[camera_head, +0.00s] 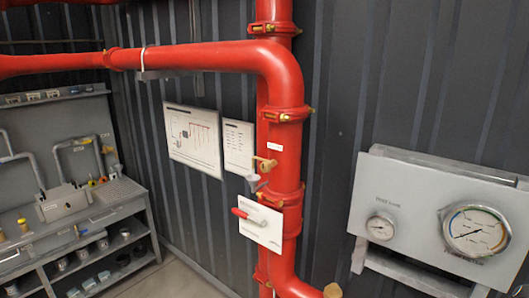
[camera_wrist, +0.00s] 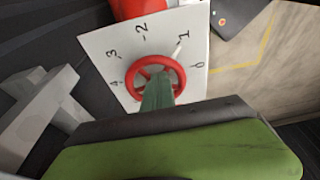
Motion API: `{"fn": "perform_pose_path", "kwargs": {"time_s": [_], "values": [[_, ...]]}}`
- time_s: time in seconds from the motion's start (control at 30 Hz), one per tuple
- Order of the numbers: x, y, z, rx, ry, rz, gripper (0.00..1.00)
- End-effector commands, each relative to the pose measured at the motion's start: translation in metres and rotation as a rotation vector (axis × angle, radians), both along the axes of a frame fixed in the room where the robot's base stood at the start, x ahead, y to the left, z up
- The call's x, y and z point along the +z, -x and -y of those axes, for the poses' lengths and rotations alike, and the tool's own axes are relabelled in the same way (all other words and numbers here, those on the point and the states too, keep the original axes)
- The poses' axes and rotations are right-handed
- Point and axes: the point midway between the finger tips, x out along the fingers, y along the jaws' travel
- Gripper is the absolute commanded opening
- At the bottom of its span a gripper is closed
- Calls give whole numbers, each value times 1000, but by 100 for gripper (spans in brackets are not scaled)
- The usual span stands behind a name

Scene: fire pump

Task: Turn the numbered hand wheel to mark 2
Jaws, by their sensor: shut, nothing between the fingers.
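The hand wheel (camera_wrist: 147,70) is red and spoked. It is mounted on a white plate (camera_wrist: 97,43) marked 0 to 4. A thin white pointer (camera_wrist: 178,50) beside the rim points close to mark 1; mark 2 (camera_wrist: 142,33) is at the top of the dial. My gripper (camera_wrist: 158,82) is shut, its green tip in front of the wheel's hub and lower rim, hiding part of them. I cannot tell whether it touches the wheel. The gripper does not show in the head view. I cannot identify the numbered wheel in the head view.
A gauge panel (camera_head: 405,190) is at the right, a grey workbench (camera_head: 110,193) at the left. In the wrist view, a grey structure (camera_wrist: 40,115) stands left of the dial.

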Motion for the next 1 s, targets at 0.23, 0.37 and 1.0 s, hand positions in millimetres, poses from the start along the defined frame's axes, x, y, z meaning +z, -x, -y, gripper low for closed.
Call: {"fn": "perform_pose_path", "kwargs": {"time_s": [0.23,0.37,1.0], "values": [[0,-2,-1,1,-2,2,0],[0,-3,0,1,-2,2,0],[0,-16,14,1,-1,2,0]]}}
